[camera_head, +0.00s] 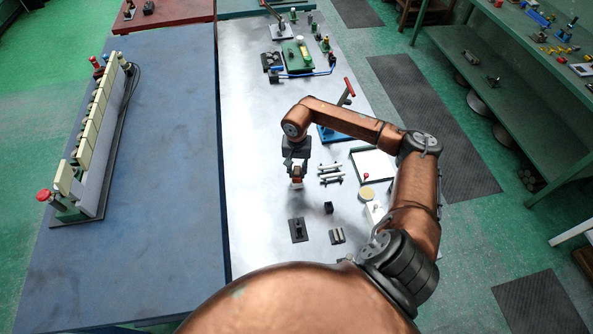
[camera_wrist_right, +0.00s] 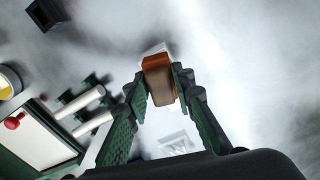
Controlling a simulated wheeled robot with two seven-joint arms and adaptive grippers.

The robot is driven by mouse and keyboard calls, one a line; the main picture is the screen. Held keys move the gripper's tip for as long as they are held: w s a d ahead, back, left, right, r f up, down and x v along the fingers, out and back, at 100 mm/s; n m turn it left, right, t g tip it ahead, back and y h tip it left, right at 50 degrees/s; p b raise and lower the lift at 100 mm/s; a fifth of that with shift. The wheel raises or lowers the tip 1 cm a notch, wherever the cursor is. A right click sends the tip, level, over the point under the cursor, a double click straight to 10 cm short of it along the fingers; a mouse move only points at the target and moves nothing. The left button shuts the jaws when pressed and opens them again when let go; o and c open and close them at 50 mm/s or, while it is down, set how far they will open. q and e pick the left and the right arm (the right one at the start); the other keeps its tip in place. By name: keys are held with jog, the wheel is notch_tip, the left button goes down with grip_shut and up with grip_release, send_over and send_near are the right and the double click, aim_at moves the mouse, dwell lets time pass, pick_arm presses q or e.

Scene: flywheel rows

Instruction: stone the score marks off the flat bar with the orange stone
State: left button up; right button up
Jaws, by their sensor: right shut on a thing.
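My right gripper (camera_head: 297,174) is shut on the orange stone (camera_head: 297,181), over the steel bench top left of two pale bars. In the right wrist view the orange stone (camera_wrist_right: 158,80) sits between the dark fingertips of the right gripper (camera_wrist_right: 161,84), with a pale edge at its far side. The two pale bars (camera_head: 330,169) lie on small dark supports; they also show as pale rods (camera_wrist_right: 92,112) in the right wrist view. I cannot tell which piece is the scored flat bar, and no score marks are legible. My left gripper is not in view.
A white tray (camera_head: 388,153) with a dark rim lies right of the pale bars. A small black box (camera_head: 328,208), a dark plate (camera_head: 298,230) and grey bars (camera_head: 337,236) lie nearer. A red-handled tool (camera_head: 347,90) stands behind. The steel top left of the gripper is clear.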

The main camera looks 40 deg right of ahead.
jog(key=shift+w+r+p, duration=0.1)
jog(key=shift+r+p, duration=1)
jog(key=shift+r, duration=1.9)
jog(key=shift+r+p, duration=0.65)
jog(key=shift+r, duration=0.85)
